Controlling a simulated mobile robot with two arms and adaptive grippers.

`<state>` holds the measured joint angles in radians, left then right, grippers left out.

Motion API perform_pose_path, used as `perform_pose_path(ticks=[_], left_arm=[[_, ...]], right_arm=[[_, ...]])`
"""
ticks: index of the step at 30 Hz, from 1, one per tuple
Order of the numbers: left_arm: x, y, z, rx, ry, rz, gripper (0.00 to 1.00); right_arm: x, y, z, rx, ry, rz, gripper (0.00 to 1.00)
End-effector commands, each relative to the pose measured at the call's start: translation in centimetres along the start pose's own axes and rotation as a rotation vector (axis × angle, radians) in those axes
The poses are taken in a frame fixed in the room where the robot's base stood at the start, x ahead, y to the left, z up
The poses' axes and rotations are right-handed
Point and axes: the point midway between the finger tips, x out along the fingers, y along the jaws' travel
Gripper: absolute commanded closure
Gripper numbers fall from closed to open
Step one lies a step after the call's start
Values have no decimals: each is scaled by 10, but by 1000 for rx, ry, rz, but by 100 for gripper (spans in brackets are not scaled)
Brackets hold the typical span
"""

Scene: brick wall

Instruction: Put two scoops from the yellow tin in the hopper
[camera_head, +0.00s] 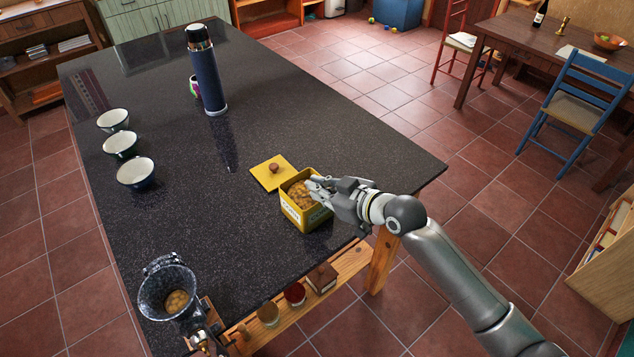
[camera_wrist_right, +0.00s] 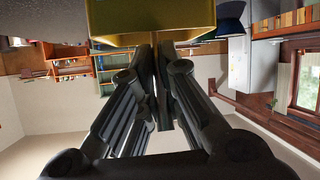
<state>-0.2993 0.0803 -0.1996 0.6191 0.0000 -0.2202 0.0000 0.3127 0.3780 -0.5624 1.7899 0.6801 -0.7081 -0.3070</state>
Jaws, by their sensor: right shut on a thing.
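The open yellow tin (camera_head: 306,217) stands near the right edge of the dark counter, with tan contents (camera_head: 299,194) heaped inside. Its square yellow lid (camera_head: 268,176) with a brown knob lies flat beside it. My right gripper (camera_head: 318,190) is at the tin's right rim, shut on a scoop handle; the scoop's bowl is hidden. In the right wrist view the fingers (camera_wrist_right: 157,55) are close together below the yellow tin (camera_wrist_right: 150,22). The dark speckled hopper (camera_head: 155,287) is at the counter's near left end, with some tan contents (camera_head: 177,302) at its bottom. My left gripper is not in view.
Three white-lined bowls (camera_head: 135,172) stand along the left side. A tall dark blue flask (camera_head: 208,80) and a mug (camera_head: 194,86) stand farther back. A low wooden shelf (camera_head: 345,262) with jars runs along the counter's near edge. The counter's middle is clear.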

Motion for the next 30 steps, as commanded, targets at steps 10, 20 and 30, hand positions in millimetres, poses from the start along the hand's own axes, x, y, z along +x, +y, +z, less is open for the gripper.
perform_pose_path(ticks=[10,20,30], left_arm=[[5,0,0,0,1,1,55],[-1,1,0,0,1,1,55],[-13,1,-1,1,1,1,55]], right_arm=[[3,0,-1,-3,17,2,100],[0,2,-16,-6,44,7,100],[-9,4,-31,-8,60,9,100]])
